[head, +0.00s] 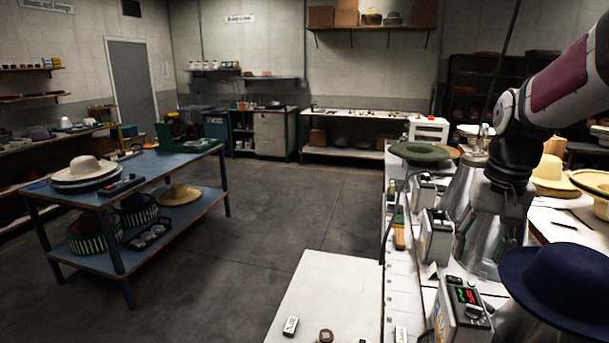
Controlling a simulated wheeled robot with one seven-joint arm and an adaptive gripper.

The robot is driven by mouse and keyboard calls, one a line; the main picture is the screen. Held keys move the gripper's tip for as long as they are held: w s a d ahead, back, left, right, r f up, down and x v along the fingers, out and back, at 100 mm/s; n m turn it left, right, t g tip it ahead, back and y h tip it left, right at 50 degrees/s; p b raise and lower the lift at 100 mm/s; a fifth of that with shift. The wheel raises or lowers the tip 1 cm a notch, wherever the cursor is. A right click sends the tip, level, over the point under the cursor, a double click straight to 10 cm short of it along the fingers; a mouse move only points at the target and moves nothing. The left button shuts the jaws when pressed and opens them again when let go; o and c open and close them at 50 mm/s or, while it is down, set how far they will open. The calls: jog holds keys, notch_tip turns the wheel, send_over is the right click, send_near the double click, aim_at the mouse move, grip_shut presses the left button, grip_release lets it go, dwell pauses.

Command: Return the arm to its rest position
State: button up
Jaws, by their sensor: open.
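My arm reaches in from the upper right and bends down at a dark wrist. My gripper (492,222) hangs below the wrist, over the white bench (569,224) at the right, in front of shiny metal cones. It is open, and I see no hat between its fingers. The fingertips are hard to make out against the metal. A navy hat (563,284) is to the right of and nearer than the gripper. A green hat (418,153) lies beyond it, to the left.
Control boxes (464,314) stand along the bench's left side. Cream hats (550,172) are at the right. A white table (322,298) with small items is at the front. A blue cart (168,167) with hats stands left. The floor between is clear.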

jog(key=s+a+r+n+t, duration=0.1)
jog(key=s+a+n+t, duration=0.1)
jog(key=s+a, duration=0.4)
jog(key=s+a+r+n+t, duration=0.1)
jog(key=s+a, duration=0.6)
jog(key=s, duration=0.7)
jog(key=shift+r+n+t, duration=0.4)
jog(key=shift+n+t, duration=0.1)
jog(key=shift+n, duration=0.3)
jog(key=shift+d, duration=0.15)
